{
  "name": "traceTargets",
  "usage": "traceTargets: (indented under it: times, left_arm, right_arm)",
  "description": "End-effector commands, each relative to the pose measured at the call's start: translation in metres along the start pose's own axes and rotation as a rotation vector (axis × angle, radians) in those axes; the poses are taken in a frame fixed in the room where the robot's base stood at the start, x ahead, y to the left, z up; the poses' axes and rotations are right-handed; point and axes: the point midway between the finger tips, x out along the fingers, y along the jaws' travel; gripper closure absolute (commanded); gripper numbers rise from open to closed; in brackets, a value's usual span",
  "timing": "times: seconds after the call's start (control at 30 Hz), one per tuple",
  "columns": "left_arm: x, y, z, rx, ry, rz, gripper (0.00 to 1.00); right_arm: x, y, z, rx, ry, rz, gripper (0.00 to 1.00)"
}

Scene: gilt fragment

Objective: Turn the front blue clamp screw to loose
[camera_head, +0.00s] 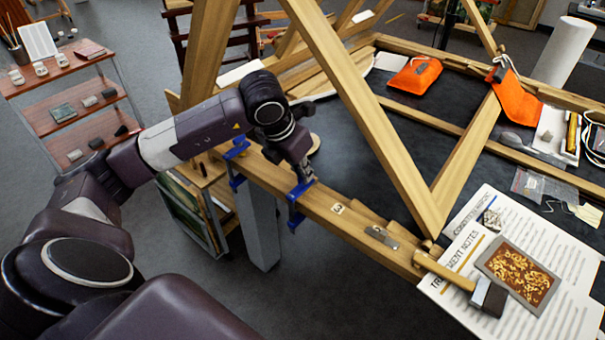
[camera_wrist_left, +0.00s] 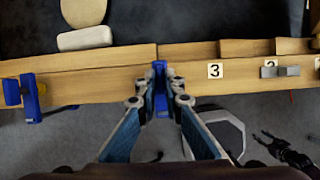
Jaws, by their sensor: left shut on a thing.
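The front blue clamp (camera_head: 296,211) grips the near wooden beam of the frame. Its blue body also shows in the left wrist view (camera_wrist_left: 161,104). My left gripper (camera_head: 305,176) is over the top of this clamp at the beam. In the left wrist view, its two fingertips (camera_wrist_left: 160,92) are closed in on the clamp's upper part from both sides. The screw itself is mostly hidden by the fingers. A second blue clamp (camera_head: 236,152) sits farther left on the same beam. A dark gripper, apparently my right one (camera_wrist_left: 268,142), hangs low at the lower right.
The wooden beam (camera_head: 340,222) carries a "3" label and a metal plate (camera_head: 382,236). A diagonal timber (camera_head: 370,110) rises close to the right of my gripper. Open floor lies below the beam.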

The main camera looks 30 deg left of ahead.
Motion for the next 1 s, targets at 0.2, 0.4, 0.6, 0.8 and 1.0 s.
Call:
traceTargets:
  times: [0.2, 0.4, 0.6, 0.8, 1.0]
  left_arm:
    - [-0.0007, 0.0006, 0.0012, -0.034, -0.003, 0.015, 1.00]
    - [-0.0010, 0.0007, 0.0012, -0.039, -0.003, 0.017, 1.00]
    - [-0.0011, 0.0008, 0.0013, -0.039, -0.003, 0.017, 0.91]
    - [-0.0007, 0.0005, 0.0008, -0.038, -0.002, 0.016, 0.75]
    - [-0.0006, 0.0002, 0.0005, -0.037, -0.001, 0.016, 0.75]
  right_arm:
    - [0.0027, -0.0002, 0.0001, 0.000, 0.000, 0.000, 0.60]
    - [0.0026, -0.0003, 0.0002, 0.000, 0.000, 0.000, 0.60]
    - [0.0026, -0.0004, 0.0002, 0.000, 0.000, 0.000, 0.60]
    - [0.0026, -0.0005, 0.0002, 0.000, 0.000, 0.000, 0.60]
    - [0.0028, -0.0006, 0.0002, 0.000, 0.000, -0.001, 0.60]
